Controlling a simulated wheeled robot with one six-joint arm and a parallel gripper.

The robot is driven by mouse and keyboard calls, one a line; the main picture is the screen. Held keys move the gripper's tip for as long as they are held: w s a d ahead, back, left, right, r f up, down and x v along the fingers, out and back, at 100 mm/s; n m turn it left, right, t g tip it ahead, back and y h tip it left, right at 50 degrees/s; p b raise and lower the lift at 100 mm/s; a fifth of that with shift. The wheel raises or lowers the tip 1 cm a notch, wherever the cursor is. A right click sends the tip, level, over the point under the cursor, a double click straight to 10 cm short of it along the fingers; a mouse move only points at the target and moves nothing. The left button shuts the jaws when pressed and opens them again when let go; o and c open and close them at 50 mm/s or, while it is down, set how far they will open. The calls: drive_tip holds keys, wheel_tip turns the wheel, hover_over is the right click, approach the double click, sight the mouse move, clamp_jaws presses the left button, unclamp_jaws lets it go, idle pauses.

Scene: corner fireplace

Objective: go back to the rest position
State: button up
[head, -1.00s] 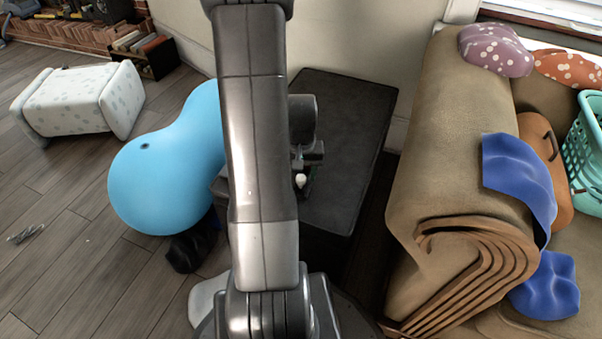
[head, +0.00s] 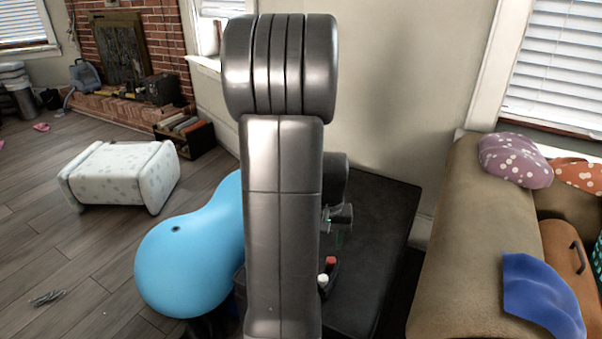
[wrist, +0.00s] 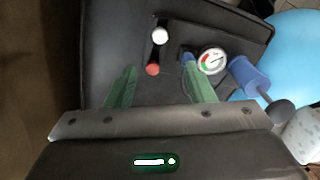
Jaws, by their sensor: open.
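My gripper (wrist: 158,88) is open and empty in the wrist view, its two green fingers apart above a dark flat-topped piece of furniture (wrist: 115,40). In the head view my arm stands upright in the middle and hides part of the dark top (head: 385,215). My gripper (head: 338,235) shows only partly, just right of the arm.
A blue peanut-shaped ball (head: 185,262) stands left of the dark furniture. A tan sofa (head: 455,250) with a blue cloth (head: 540,290) is on the right. A white spotted ottoman (head: 120,175) lies on the floor. Open floor (head: 60,240) is at left.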

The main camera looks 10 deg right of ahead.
wheel_tip(320, 180, down, 14)
drive_tip(key=b, duration=0.5)
drive_tip(key=shift+b, duration=0.35)
drive_tip(key=shift+r, duration=0.3)
wheel_tip(320, 180, up, 13)
drive_tip(key=p, duration=0.6)
wheel_tip(320, 180, down, 13)
drive_tip(key=b, duration=0.5)
wheel_tip(320, 180, up, 6)
drive_tip(key=p, duration=0.3)
drive_tip(key=shift+r+p, duration=0.1)
drive_tip(key=shift+p, duration=0.2)
drive_tip(key=shift+s+a, duration=0.1)
